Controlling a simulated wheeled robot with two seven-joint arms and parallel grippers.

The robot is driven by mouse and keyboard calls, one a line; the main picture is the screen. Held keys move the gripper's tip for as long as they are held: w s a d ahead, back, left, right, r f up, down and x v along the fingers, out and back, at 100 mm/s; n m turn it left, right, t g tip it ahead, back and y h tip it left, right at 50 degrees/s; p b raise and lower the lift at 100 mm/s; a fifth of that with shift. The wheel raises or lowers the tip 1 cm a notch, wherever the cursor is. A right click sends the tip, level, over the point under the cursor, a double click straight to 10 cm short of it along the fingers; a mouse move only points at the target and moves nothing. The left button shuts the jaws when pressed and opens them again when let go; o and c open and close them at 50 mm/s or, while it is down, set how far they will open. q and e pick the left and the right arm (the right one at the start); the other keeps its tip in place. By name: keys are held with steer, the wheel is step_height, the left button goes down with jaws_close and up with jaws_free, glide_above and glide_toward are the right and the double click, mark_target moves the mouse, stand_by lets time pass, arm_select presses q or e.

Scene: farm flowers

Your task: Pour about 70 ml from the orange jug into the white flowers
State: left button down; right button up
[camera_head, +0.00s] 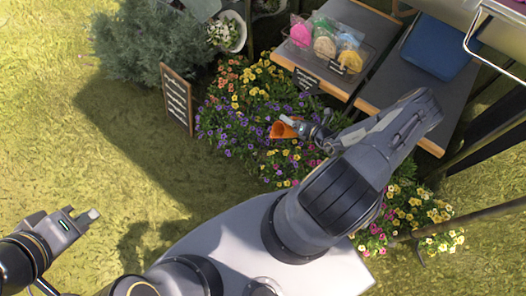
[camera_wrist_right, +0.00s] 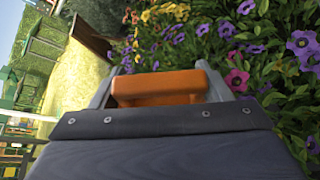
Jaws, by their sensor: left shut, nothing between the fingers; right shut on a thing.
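The orange jug (camera_head: 284,129) is held over the purple and yellow flowers in the head view and looks tilted. My right gripper (camera_head: 299,127) is shut on it. In the right wrist view its orange handle (camera_wrist_right: 158,88) sits between the two grey fingers; the rest of the jug is hidden. White flowers (camera_head: 221,33) stand in a white pot at the top of the head view, beyond the jug and to its left. My left gripper (camera_head: 86,217) is shut and empty over the grass at the lower left.
A small chalkboard sign (camera_head: 176,98) stands left of the flower bed. A wooden table with colourful bags (camera_head: 324,45) and a blue tray (camera_head: 441,47) is at the upper right. A grey-green bush (camera_head: 150,45) is at the upper left. Open grass lies left.

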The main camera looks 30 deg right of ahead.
steer(key=shift+a+r+n+h+p, duration=0.1)
steer(key=shift+a+n+h+p, duration=0.3)
steer(key=shift+p, duration=0.85)
steer(key=shift+d, duration=0.15)
steer(key=shift+p, duration=0.55)
steer(key=shift+a+f+n+g+h+p, duration=0.25)
steer(key=shift+a+n+h+p, duration=0.4)
steer(key=shift+p, duration=0.75)
